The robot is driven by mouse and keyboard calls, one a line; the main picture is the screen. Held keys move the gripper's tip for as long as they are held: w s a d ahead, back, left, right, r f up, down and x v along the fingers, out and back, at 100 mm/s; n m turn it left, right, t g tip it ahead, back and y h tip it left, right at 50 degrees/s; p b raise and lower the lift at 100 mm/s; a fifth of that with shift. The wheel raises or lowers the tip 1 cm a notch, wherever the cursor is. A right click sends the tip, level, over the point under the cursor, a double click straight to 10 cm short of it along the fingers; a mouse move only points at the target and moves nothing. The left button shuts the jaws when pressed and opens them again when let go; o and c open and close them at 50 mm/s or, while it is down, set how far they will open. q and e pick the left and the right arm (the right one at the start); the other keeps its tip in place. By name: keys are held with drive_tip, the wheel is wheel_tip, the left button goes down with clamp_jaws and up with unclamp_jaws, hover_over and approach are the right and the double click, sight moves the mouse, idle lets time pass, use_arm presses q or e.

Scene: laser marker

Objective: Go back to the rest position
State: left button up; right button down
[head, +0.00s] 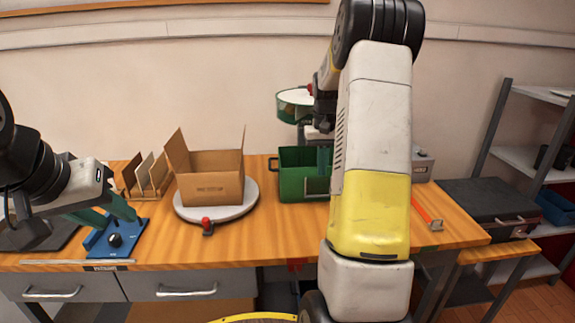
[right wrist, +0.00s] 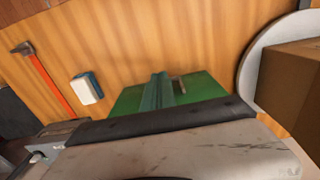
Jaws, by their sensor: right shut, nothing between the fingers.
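My right arm reaches up and over the table in the head view. Its gripper (head: 324,160) is partly hidden behind the arm, in front of the green bin (head: 291,184). In the right wrist view its teal fingers (right wrist: 158,92) are together and empty, above a green surface (right wrist: 205,86).
An open cardboard box (head: 213,188) stands on a round white plate (head: 185,211). An upright holder (head: 147,176) with flat pieces is left of it. A red-handled hammer (head: 428,214) and a black case (head: 487,207) are on the right. A blue-and-white block shows in the right wrist view (right wrist: 87,88).

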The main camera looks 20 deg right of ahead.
drive_tip(key=s+a+r+n+t, duration=0.1)
drive_tip(key=s+a+r+t, duration=0.2)
drive_tip(key=s+a+r, duration=0.8)
drive_tip(key=s+a+r+n+t+y, duration=0.1)
drive_tip(key=s+a+n+t+y, duration=0.1)
drive_tip(key=s+a, duration=0.7)
drive_tip(key=s+t, duration=0.1)
drive_tip(key=s, duration=0.4)
drive_tip(key=shift+s+a+r, duration=0.25)
drive_tip(key=shift+a+r, duration=0.1)
drive_tip(key=shift+r, duration=0.05)
